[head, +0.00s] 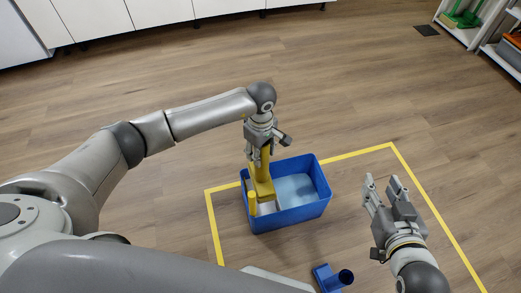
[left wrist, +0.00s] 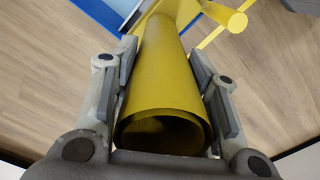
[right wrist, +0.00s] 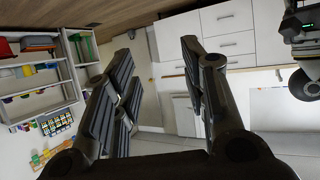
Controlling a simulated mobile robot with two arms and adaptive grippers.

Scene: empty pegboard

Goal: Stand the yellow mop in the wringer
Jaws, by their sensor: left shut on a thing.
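My left gripper (head: 260,157) is shut on a thick yellow tube, the upright handle of the yellow mop (head: 262,172). In the left wrist view the hollow tube (left wrist: 165,90) runs between the two fingers (left wrist: 165,85). Its lower end meets a wider yellow part over the left side of the blue bucket (head: 290,216). A short yellow peg (head: 252,204) stands beside it. I cannot tell whether the mop touches the wringer, or which lower yellow parts belong to which. My right gripper (head: 384,190) is open and empty, right of the bucket; its fingers (right wrist: 160,85) are apart.
A blue piece with a round cup (head: 331,278) lies on the floor in front of the bucket. Yellow tape (head: 360,152) marks the floor around them. White cabinets (head: 150,12) stand at the back, shelves (head: 462,28) at the far right. The floor between is clear.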

